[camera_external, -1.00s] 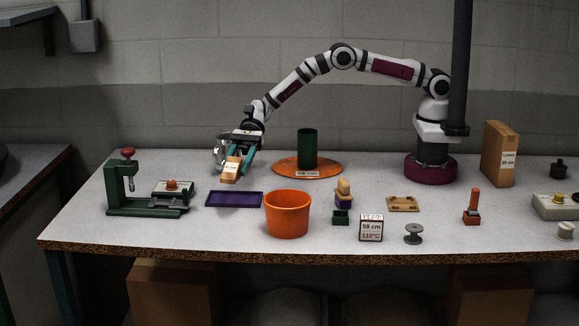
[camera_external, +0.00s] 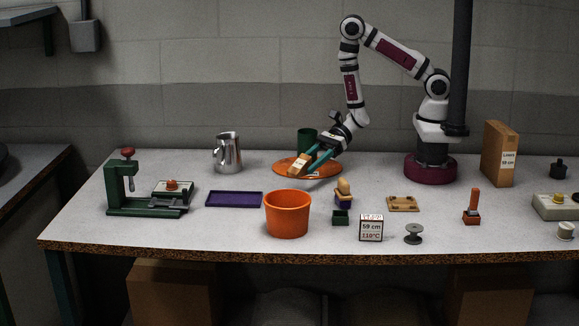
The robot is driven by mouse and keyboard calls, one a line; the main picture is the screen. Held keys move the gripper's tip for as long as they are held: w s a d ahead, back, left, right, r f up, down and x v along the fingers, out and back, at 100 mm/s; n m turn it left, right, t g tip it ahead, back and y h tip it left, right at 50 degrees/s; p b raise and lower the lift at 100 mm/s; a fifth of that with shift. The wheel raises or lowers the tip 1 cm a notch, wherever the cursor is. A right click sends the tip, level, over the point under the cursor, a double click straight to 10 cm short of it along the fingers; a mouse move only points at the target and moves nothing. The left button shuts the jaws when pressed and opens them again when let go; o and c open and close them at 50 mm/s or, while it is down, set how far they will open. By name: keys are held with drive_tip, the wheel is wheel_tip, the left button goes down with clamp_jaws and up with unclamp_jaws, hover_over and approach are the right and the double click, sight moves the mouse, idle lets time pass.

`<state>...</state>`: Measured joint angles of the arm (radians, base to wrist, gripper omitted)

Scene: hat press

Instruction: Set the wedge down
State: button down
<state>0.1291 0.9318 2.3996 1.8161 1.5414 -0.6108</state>
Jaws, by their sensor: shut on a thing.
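The wedge (camera_external: 298,166) is a small light-brown wooden block with a pale label on it. My gripper (camera_external: 308,164), with teal fingers, is shut on the wedge and holds it tilted. In this view the wedge overlaps the orange round disc (camera_external: 284,173) and sits in front of the dark green cylinder (camera_external: 306,138). I cannot tell how high the wedge is above the disc or table.
A purple tray (camera_external: 234,205) lies left of the orange bucket (camera_external: 288,231). A metal pitcher (camera_external: 228,153) stands behind the tray. A green press (camera_external: 122,200) is at the left. A small yellow-topped block (camera_external: 344,187), a wooden plate (camera_external: 403,209) and a label cube (camera_external: 371,228) stand right of the bucket.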

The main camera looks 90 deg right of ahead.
sight(309, 188)
wheel_tip(309, 188, down, 5)
drive_tip(key=shift+f, duration=0.15)
drive_tip(key=shift+f, duration=0.1)
drive_tip(key=shift+c, duration=1.7)
unclamp_jaws()
